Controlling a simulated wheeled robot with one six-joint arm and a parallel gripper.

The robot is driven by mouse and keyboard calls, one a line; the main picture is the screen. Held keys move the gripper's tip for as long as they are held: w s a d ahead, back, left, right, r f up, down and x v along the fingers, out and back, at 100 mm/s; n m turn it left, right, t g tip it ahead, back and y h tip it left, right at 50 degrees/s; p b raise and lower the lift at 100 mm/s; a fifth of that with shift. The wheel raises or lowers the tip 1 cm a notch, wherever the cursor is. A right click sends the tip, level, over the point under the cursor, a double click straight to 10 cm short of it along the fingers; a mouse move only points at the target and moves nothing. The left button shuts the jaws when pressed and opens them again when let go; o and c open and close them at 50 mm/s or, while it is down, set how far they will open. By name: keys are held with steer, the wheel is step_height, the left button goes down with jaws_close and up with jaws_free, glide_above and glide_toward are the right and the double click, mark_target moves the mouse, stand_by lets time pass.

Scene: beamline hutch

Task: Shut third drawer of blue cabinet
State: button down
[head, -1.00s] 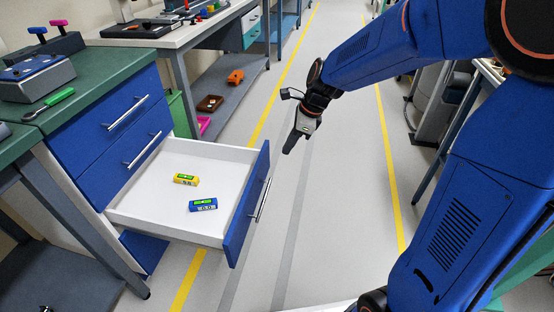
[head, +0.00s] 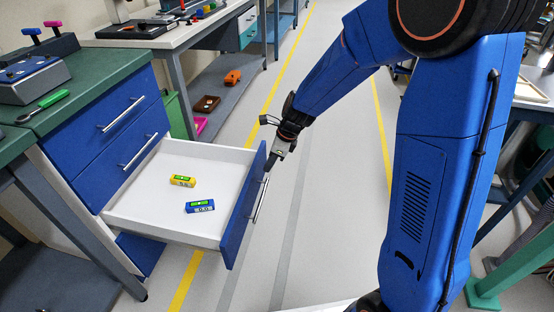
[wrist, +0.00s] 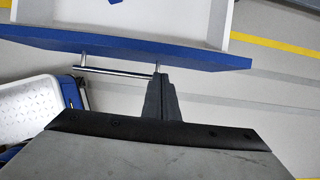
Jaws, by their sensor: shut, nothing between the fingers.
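The blue cabinet (head: 95,135) stands at the left under a green worktop. Its two upper drawers are shut. The third drawer (head: 150,215) is pulled far out, with a white inside, a blue front and a silver bar handle (head: 260,200). It holds a yellow device (head: 182,181) and a blue device (head: 200,206). My gripper (head: 270,165) is shut and empty, close to the outer side of the drawer front, near the far end of its handle. In the wrist view my gripper (wrist: 157,75) has its tips by one end of the handle (wrist: 115,71); I cannot tell whether they touch.
A grey bench (head: 165,40) with a lower shelf stands behind the cabinet. The grey floor (head: 320,220) to the right of the drawer is clear, with yellow lines. A table (head: 530,95) stands at the right edge.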

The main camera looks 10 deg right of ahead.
steer(key=shift+w+a, duration=0.2)
steer(key=shift+a, duration=0.4)
steer(key=shift+w+a, duration=0.2)
steer(key=shift+a, duration=0.35)
steer(key=shift+a, duration=0.1)
steer(key=w+a, duration=0.3)
steer(key=a, duration=0.7)
steer(key=w+a, duration=0.4)
steer(key=a, duration=0.7)
steer(key=w+a, duration=0.4)
steer(key=a, duration=0.6)
steer(key=shift+w+a, duration=0.2)
